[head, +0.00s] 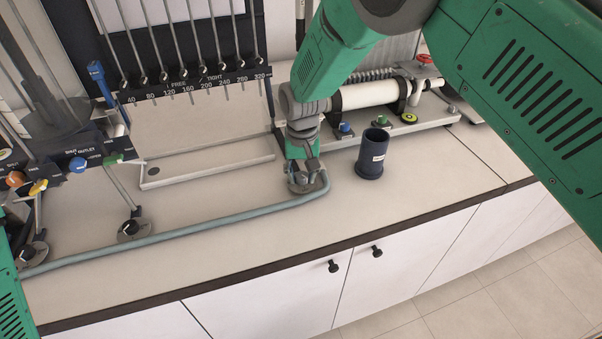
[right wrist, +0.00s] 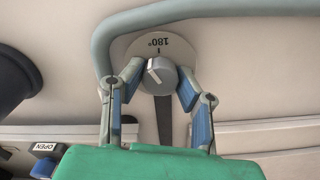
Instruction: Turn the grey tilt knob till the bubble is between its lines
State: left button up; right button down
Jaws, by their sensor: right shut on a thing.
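The grey tilt knob (right wrist: 162,80) shows in the right wrist view, with a white pointer line on its face. It sits on a pale round dial (right wrist: 140,46) marked 180°. My right gripper (right wrist: 161,74) is shut on the knob, with one blue-padded finger on each side. In the head view my right gripper (head: 304,181) reaches down to the bench and hides most of the knob. I cannot make out the bubble or its lines in either view. My left gripper is not in view.
A grey-blue hose (head: 215,226) curves around the dial. A dark cup (head: 372,155) stands to the right of the gripper. The manometer board (head: 195,85) stands behind, left. Valves with coloured knobs (head: 77,165) are at far left. The bench front is clear.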

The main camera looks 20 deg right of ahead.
aim_at(300, 174)
jog(key=shift+m, duration=1.9)
jog(key=c, duration=1.2)
grip_release()
jog(key=shift+a, duration=0.1)
jog(key=shift+r, duration=0.25)
notch_tip(300, 174, up, 11)
jog(key=shift+r, duration=0.2)
